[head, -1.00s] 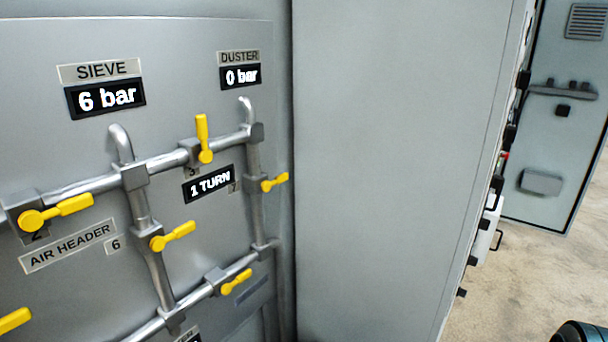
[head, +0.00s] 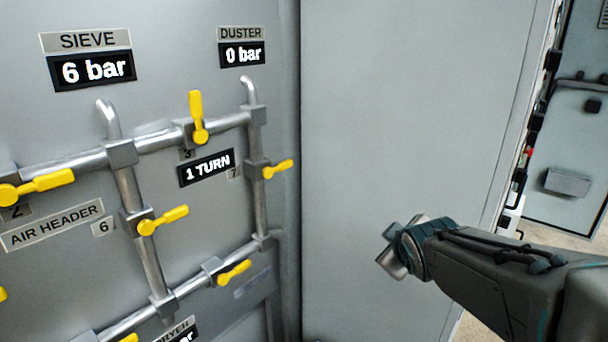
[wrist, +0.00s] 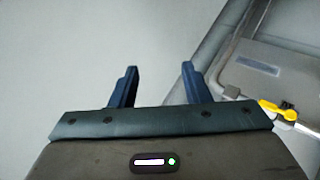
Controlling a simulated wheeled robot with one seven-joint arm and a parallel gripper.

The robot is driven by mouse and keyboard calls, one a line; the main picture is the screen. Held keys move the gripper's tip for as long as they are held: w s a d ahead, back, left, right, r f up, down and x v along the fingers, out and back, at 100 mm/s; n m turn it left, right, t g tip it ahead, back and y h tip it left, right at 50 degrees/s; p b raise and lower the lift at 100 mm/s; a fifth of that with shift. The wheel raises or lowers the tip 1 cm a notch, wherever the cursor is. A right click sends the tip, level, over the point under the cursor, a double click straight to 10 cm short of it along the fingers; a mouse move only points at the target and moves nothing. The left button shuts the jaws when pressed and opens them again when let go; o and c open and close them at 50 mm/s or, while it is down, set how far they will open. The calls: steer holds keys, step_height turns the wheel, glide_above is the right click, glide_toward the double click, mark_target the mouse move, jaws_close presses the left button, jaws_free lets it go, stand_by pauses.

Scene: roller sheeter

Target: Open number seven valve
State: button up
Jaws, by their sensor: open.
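The number seven valve has a yellow lever (head: 278,169) on the right vertical pipe, below the DUSTER display, with a small "7" label (head: 233,172) to its left. Its lever sticks out to the right, across the pipe and tilted slightly up. My gripper (wrist: 160,72) is open and empty in the wrist view, its two dark fingers apart before a plain grey surface. In the head view my arm's end is right of the valve, well apart from it. A yellow lever (wrist: 278,110) shows at the wrist view's right edge; I cannot tell which valve it belongs to.
The DUSTER display (head: 242,54) reads 0 bar and the SIEVE display (head: 91,71) 6 bar. Valve three's lever (head: 197,117) points up. A tall grey cabinet side (head: 400,120) stands right of the panel.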

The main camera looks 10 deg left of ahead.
steer(key=w+a+r+n+t+y+b, duration=0.2)
steer(key=w+a+n+t+y, duration=0.1)
steer(key=w+a+n, duration=0.4)
steer(key=n+t+y+b, duration=0.1)
steer(key=n+y, duration=0.6)
steer(key=n, duration=0.1)
glide_toward(286, 167)
steer(key=p+x, duration=0.1)
steer(key=x, duration=1)
steer(key=shift+d+r+p, duration=0.1)
steer(key=shift+p, duration=0.3)
jaws_close()
